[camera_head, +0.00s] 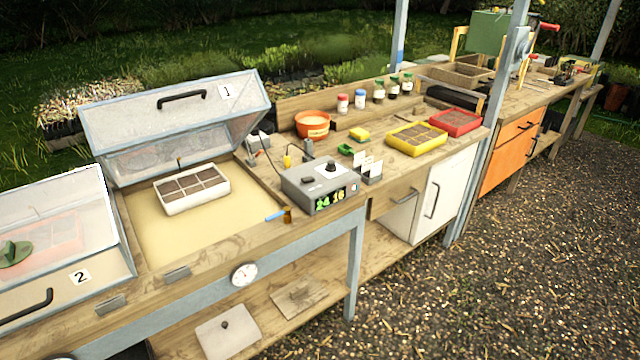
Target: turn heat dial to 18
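A grey control box (320,190) stands on the wooden bench right of the open propagator labelled 1. Two black knobs show on its top: a larger one (331,166) on a pale plate at the back right, and a smaller low one (308,180) nearer the left. I cannot tell from here which is the heat dial, and no scale marks are readable. The front display (331,199) seems to read 24 and 16 in green and yellow digits. Neither of my grippers is in view.
Propagator 1's lid (175,105) stands open over a white seed tray (192,188). Propagator 2's lid (50,225) is at the left. A blue-handled tool (276,215) lies left of the box; small cards (370,168) stand right. An orange bowl (312,124) is behind.

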